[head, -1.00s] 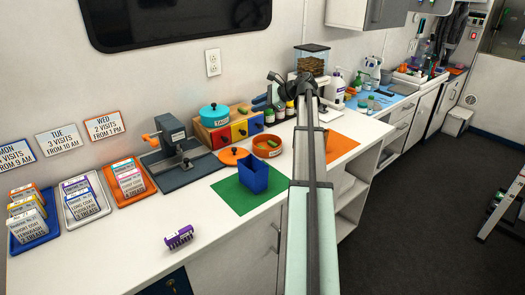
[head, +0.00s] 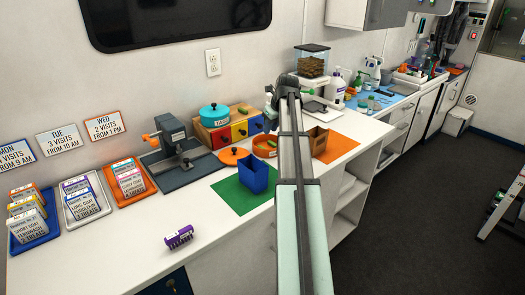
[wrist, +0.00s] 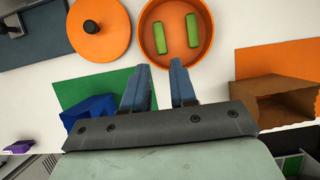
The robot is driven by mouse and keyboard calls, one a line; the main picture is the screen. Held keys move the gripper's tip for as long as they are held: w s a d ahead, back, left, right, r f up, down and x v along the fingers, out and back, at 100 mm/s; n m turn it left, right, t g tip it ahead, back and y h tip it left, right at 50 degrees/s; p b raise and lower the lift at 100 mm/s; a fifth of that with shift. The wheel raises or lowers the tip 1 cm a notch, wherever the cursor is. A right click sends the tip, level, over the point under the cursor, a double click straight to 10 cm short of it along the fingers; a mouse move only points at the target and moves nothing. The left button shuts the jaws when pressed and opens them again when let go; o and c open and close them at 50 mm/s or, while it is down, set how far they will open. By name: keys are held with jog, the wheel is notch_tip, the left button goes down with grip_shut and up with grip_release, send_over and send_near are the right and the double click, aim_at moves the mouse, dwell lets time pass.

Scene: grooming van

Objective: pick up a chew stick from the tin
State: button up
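The round orange tin (wrist: 143,34) lies ahead of my fingertips in the wrist view, and two green chew sticks (wrist: 162,38) (wrist: 193,30) lie apart inside it. In the head view the tin (head: 261,151) is partly hidden by my arm. Its orange knobbed lid (wrist: 99,28) lies flat to its left. My gripper (wrist: 158,68) is open, with its two blue fingers apart and nothing between them. In the wrist view the fingertips appear just below the near rim. Their height over the counter is hard to tell.
A blue box (head: 256,174) stands on a green mat (head: 234,197). A brown open box (head: 317,139) stands on an orange mat (head: 340,148). A wooden drawer unit (head: 229,132) with a teal pot (head: 214,115) and a grey press (head: 180,160) are behind and left.

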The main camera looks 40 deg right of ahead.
jog(key=x, duration=0.6)
jog(key=shift+w+f, duration=0.2)
jog(key=shift+f, duration=0.05)
jog(key=shift+x, duration=2.65)
jog(key=shift+w+r, duration=0.15)
jog(key=shift+w, duration=0.05)
grip_shut()
